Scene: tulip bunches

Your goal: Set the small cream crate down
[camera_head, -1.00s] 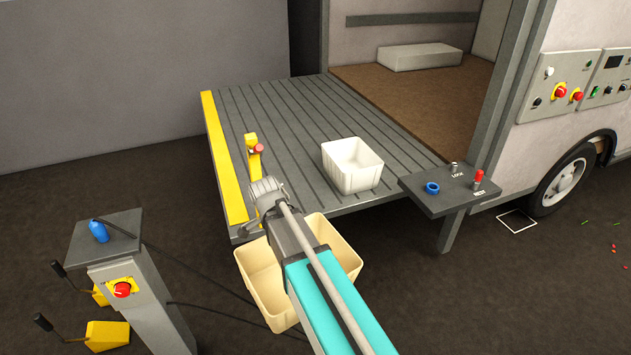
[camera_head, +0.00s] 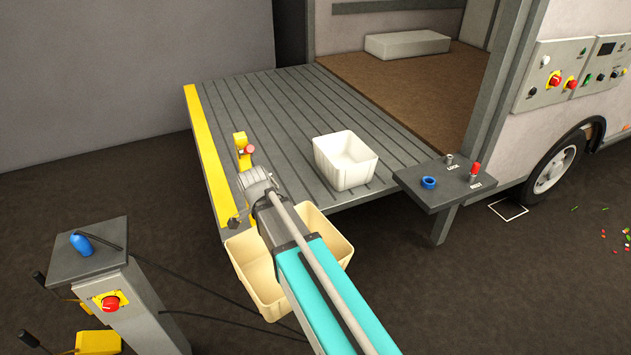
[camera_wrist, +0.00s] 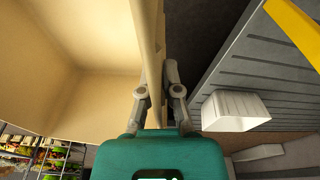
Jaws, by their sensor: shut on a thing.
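The small cream crate (camera_head: 247,262) hangs under my forearm in the head view, in front of the tail-lift's near edge. My arm crosses over it and hides its middle. In the wrist view, the inside of the cream crate (camera_wrist: 98,38) fills the upper left. My gripper (camera_wrist: 161,82) is shut on the crate's upright wall, with a finger on each side. The fingertips are hidden in the head view. The crate looks empty where its inside shows. Whether its base touches anything cannot be seen.
A white crate (camera_head: 345,174) stands on the grey ribbed tail-lift platform (camera_head: 277,120), which has clear room behind it. A yellow post (camera_head: 241,151) stands near the platform's left edge. A control shelf (camera_head: 446,184) stands at right, a pedestal (camera_head: 93,262) with cables at lower left.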

